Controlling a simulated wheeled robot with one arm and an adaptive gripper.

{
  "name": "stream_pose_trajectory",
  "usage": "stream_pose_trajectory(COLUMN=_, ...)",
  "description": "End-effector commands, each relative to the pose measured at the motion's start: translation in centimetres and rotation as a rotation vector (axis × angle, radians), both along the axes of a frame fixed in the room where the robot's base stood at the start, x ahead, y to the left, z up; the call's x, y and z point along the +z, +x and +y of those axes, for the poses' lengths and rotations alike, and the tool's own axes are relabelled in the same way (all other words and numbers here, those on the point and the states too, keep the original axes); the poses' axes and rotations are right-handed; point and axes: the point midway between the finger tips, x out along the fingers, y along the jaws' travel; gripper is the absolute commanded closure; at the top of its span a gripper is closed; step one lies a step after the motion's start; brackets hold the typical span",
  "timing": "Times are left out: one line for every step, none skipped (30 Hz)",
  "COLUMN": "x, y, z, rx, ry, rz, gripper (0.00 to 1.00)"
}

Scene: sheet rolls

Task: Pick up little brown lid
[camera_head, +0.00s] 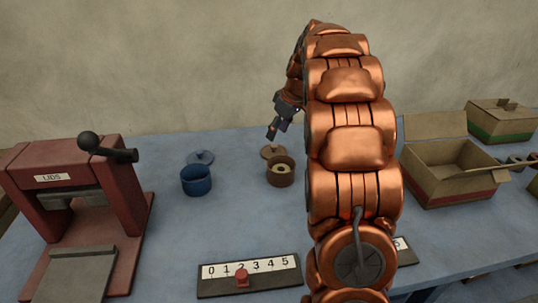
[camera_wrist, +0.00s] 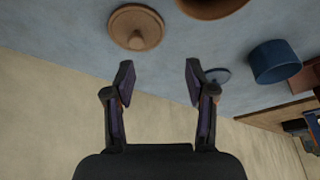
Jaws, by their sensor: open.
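The little brown lid (camera_head: 273,151) lies on the blue table just behind a small brown pot (camera_head: 280,175) with something pale inside. In the wrist view the round lid (camera_wrist: 136,28) with its centre knob is at the top, left of the brown pot (camera_wrist: 212,5), which is cut off by the edge. My gripper (camera_head: 271,135) hangs above and behind the lid in the head view. In the wrist view my gripper (camera_wrist: 158,75) has its two fingers apart with nothing between them, and the lid is ahead of the fingertips, slightly left.
A blue pot (camera_head: 196,181) and blue lid (camera_head: 200,157) stand left of the brown pair. A red press (camera_head: 120,190) marked LIDS is at the left. A number scale (camera_head: 250,275) lies in front. An open cardboard box (camera_head: 447,172) stands right of my arm. The wall is close behind.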

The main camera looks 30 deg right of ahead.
Motion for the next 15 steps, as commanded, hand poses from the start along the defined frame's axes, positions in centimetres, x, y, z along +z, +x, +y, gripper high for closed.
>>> stream_pose_trajectory(x=-0.8, y=0.4, z=-1.1, rx=0.005, ry=-0.004, rz=-0.012, gripper=0.45)
stream_pose_trajectory(x=-0.9, y=0.6, z=-1.6, rx=0.009, ry=-0.007, rz=-0.019, gripper=0.45)
stream_pose_trajectory(x=-1.1, y=0.8, z=-2.1, rx=0.015, ry=-0.010, rz=-0.027, gripper=0.45)
stream_pose_trajectory(x=-1.1, y=0.9, z=-2.4, rx=0.018, ry=-0.012, rz=-0.031, gripper=0.45)
stream_pose_trajectory(x=-1.2, y=1.1, z=-2.6, rx=0.021, ry=-0.013, rz=-0.034, gripper=0.45)
stream_pose_trajectory(x=-1.3, y=1.2, z=-2.9, rx=0.024, ry=-0.016, rz=-0.038, gripper=0.45)
stream_pose_trajectory(x=-1.4, y=1.3, z=-3.0, rx=0.026, ry=-0.017, rz=-0.040, gripper=0.45)
stream_pose_trajectory(x=-1.6, y=1.3, z=-3.0, rx=0.027, ry=-0.017, rz=-0.041, gripper=0.45)
stream_pose_trajectory(x=-1.9, y=1.5, z=-3.0, rx=0.027, ry=-0.017, rz=-0.041, gripper=0.45)
stream_pose_trajectory(x=-2.1, y=1.6, z=-3.0, rx=0.027, ry=-0.017, rz=-0.041, gripper=0.45)
stream_pose_trajectory(x=-2.4, y=1.7, z=-2.9, rx=0.027, ry=-0.016, rz=-0.042, gripper=0.45)
stream_pose_trajectory(x=-2.8, y=1.8, z=-2.9, rx=0.026, ry=-0.015, rz=-0.041, gripper=0.45)
stream_pose_trajectory(x=-3.0, y=1.9, z=-2.8, rx=0.026, ry=-0.016, rz=-0.040, gripper=0.45)
stream_pose_trajectory(x=-3.3, y=2.0, z=-2.8, rx=0.025, ry=-0.015, rz=-0.040, gripper=0.45)
stream_pose_trajectory(x=-3.6, y=2.0, z=-2.7, rx=0.026, ry=-0.016, rz=-0.040, gripper=0.45)
